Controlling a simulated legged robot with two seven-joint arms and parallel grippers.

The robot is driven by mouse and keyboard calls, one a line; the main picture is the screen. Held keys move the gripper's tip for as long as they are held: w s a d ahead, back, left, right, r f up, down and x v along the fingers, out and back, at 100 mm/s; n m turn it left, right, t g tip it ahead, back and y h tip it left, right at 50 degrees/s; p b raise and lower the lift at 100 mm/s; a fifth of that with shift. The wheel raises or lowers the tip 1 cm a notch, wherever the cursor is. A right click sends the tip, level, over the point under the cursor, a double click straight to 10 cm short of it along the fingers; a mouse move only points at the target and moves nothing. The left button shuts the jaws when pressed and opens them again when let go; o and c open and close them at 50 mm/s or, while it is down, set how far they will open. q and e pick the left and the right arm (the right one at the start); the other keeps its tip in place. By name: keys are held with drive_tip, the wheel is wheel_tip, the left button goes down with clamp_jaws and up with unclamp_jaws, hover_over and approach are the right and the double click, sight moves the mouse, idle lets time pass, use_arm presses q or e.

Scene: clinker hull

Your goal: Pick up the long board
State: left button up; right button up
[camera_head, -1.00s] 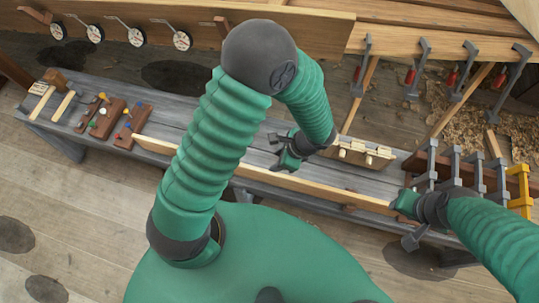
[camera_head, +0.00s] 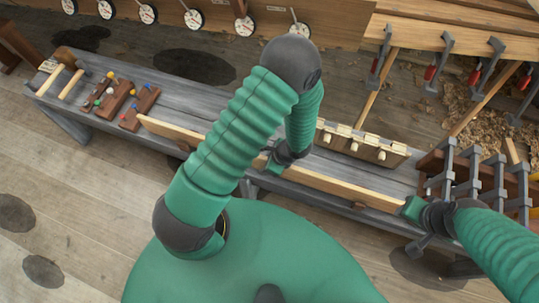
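The long board (camera_head: 330,183) is a narrow pale plank. It stands on edge along the near side of the grey workbench, and my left arm hides part of its length. My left gripper (camera_head: 274,165) is at the board's top edge near its middle. Its fingertips are small and partly hidden, so whether they are closed on the board is unclear. My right gripper (camera_head: 411,208) is at the board's right end, touching or very close to it. Its finger opening is not clear.
The workbench (camera_head: 195,98) holds mallets (camera_head: 68,84) and peg blocks (camera_head: 117,98) at left. A wooden rack (camera_head: 360,146) stands behind the board. Several grey clamps (camera_head: 470,175) crowd the right end. The planked hull (camera_head: 330,20) runs behind.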

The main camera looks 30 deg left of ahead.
use_arm(q)
drive_tip(key=shift+a, duration=0.1)
clamp_jaws()
drive_tip(key=shift+r, duration=0.1)
idle(1.1)
